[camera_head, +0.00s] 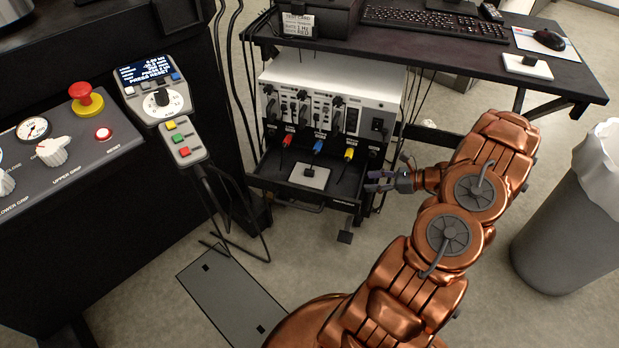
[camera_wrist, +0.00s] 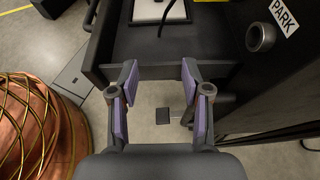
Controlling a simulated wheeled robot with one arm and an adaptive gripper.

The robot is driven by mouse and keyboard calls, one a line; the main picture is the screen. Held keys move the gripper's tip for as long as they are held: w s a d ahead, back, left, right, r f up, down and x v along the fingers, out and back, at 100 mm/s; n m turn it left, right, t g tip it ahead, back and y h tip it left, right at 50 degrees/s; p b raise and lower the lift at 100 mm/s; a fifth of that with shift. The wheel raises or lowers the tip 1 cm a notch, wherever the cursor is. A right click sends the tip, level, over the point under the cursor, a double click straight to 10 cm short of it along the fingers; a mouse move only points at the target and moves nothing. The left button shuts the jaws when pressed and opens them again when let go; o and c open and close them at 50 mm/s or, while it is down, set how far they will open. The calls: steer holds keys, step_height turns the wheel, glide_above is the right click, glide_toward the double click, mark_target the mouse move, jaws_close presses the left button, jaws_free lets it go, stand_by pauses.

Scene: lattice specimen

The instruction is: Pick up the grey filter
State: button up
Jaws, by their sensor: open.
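A flat grey square plate with a small dark knob (camera_head: 309,175), which looks like the grey filter, lies in the black open tray (camera_head: 268,172) under the white instrument unit. In the wrist view the plate (camera_wrist: 172,10) shows at the top edge, partly cut off. My gripper (camera_head: 372,182) is just right of the tray's front corner in the head view. In the wrist view my gripper (camera_wrist: 160,80) is open and empty, its purple-padded fingers apart below the tray's front wall (camera_wrist: 150,72). It is not touching the plate.
A similar pale plate with a dark knob (camera_head: 528,66) lies on the desk (camera_head: 440,50). Red, blue and yellow plugs with cables (camera_head: 318,146) hang above the tray. A grey bin (camera_head: 567,235) stands at right. A small dark block (camera_head: 345,237) is low in front of the tray.

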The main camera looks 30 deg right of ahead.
steer(key=b, duration=0.3)
glide_toward(312, 171)
steer(key=x, duration=0.4)
steer(key=shift+w+a+f, duration=0.15)
steer(key=shift+w, duration=0.15)
steer(key=shift+b+x, duration=0.55)
steer(key=shift+x, duration=2)
jaws_close()
